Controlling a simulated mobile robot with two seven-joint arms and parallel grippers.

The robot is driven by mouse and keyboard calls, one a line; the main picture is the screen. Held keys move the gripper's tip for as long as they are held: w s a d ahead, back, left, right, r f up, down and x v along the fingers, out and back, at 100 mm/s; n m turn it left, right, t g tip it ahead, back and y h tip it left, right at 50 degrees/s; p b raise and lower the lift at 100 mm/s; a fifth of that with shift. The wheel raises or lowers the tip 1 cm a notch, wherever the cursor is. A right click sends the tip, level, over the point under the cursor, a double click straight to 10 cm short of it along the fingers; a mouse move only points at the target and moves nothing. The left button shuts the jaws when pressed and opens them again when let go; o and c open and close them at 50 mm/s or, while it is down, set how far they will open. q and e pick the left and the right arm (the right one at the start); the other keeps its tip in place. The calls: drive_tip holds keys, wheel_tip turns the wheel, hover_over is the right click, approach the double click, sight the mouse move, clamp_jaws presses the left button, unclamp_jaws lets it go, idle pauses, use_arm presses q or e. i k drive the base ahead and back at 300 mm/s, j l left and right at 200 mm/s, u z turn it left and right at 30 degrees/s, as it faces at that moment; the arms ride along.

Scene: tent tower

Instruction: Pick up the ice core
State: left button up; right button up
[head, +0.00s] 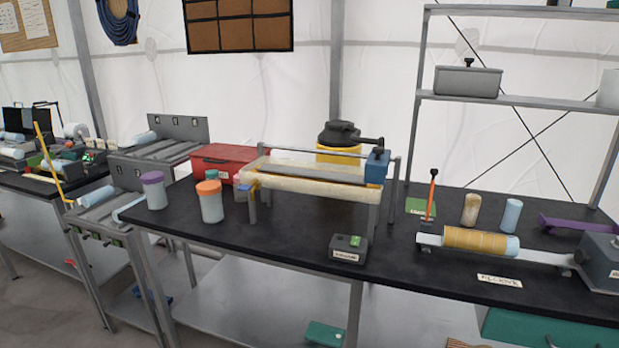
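Several pale-blue cylinders that look like ice cores show in the head view. One, mostly wrapped in a yellow-tan sleeve (473,240) with its pale-blue end (512,246) bare, lies on a long light rail at the right of the black table. A short pale-blue cylinder (511,214) stands upright behind it, beside a tan cylinder (470,210). Another pale-blue cylinder (98,196) lies in a grey rack at the left. I cannot tell which one the task means. Neither of my grippers is in view.
The black table (290,232) holds a raised trough (310,178), a red box (222,160), lidded jars (210,203) and a small dark device (347,248). A metal shelf (512,100) rises at back right.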

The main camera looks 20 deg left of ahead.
sight(486, 242)
drive_tip(key=i+l+u, duration=0.25)
drive_tip(key=l+u, duration=0.25)
drive_tip(key=l, duration=0.25)
drive_tip(key=i+l+u, duration=0.1)
drive_tip(key=l+u, duration=0.2)
drive_tip(key=l, duration=0.15)
drive_tip(key=l+u, duration=0.25)
drive_tip(key=l, duration=0.15)
